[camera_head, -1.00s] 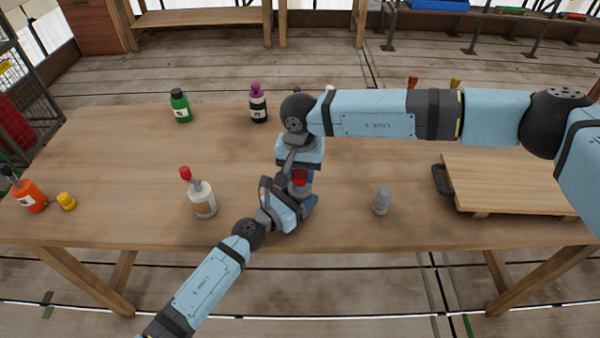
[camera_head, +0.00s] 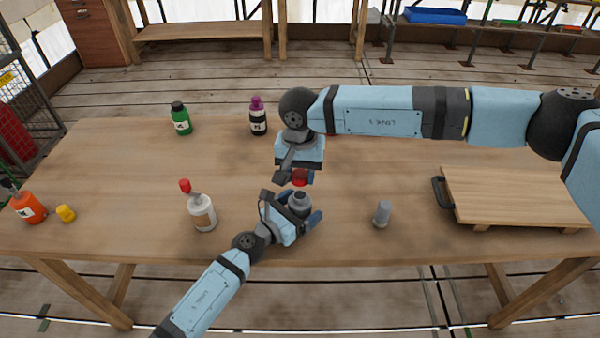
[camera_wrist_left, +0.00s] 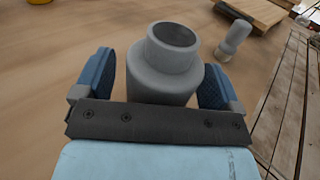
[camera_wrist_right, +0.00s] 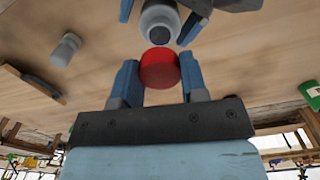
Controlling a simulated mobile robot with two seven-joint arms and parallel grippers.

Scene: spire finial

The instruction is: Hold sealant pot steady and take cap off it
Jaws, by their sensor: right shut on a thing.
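The grey sealant pot (camera_head: 299,206) stands upright near the table's front edge, its dark open mouth uncovered in the left wrist view (camera_wrist_left: 174,60). My left gripper (camera_head: 297,212) is open around the pot, one finger on each side, with a gap showing at the left finger in the left wrist view. My right gripper (camera_wrist_right: 160,82) is shut on the red cap (camera_wrist_right: 159,68). The cap also shows in the head view (camera_head: 300,177), apart from the pot and above it.
A white bottle with a red tip (camera_head: 201,212) stands left of the pot, a small grey bottle (camera_head: 382,214) right. A wooden board with a dark handle (camera_head: 515,195) lies farther right. Green (camera_head: 180,120) and purple-capped (camera_head: 257,120) bottles stand behind; an orange bottle (camera_head: 28,207) and yellow cap (camera_head: 66,214) are left.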

